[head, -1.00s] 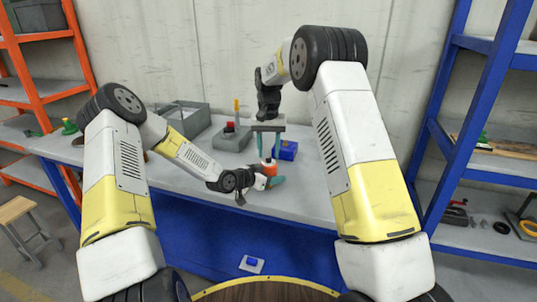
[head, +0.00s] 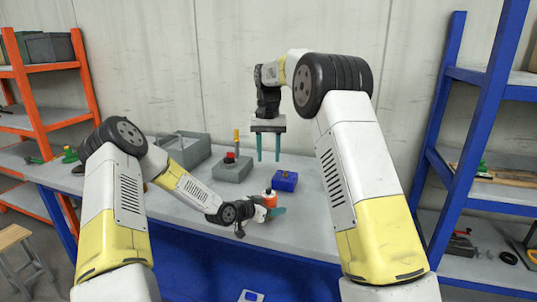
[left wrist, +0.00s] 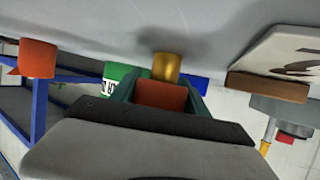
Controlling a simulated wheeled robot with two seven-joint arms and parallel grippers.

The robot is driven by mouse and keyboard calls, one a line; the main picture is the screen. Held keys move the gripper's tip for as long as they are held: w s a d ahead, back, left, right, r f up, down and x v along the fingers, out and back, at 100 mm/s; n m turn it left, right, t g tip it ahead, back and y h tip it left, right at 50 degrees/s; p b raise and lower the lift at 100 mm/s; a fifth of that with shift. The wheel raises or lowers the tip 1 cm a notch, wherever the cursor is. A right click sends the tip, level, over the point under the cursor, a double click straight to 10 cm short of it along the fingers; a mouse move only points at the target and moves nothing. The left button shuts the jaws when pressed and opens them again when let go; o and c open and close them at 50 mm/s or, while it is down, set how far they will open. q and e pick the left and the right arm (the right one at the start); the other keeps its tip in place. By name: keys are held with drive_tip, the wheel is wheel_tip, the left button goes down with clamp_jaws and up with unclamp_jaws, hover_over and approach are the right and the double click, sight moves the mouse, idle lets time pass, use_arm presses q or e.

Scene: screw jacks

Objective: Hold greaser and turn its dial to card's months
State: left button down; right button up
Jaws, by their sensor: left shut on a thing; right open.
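The greaser (head: 269,200) has an orange-red body and stands at the front of the grey table. My left gripper (head: 272,208) is shut on it, reaching in low from the left. In the left wrist view the greaser's orange body (left wrist: 160,95) sits between the teal fingers, with a gold cylinder (left wrist: 166,66) beyond it. No dial marks are readable. My right gripper (head: 268,158) is open and empty, pointing down above and behind the greaser, clear of it. A pale panel (left wrist: 290,45) with dark marks shows in the left wrist view; whether it is the card is unclear.
A blue box (head: 284,181) stands right behind the greaser. A grey box (head: 231,170) with a red button stands behind to the left, near a grey open bin (head: 184,150). Table space right of the blue box is partly hidden by my right arm.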

use_arm(q)
drive_tip(key=shift+c, duration=2.3)
unclamp_jaws()
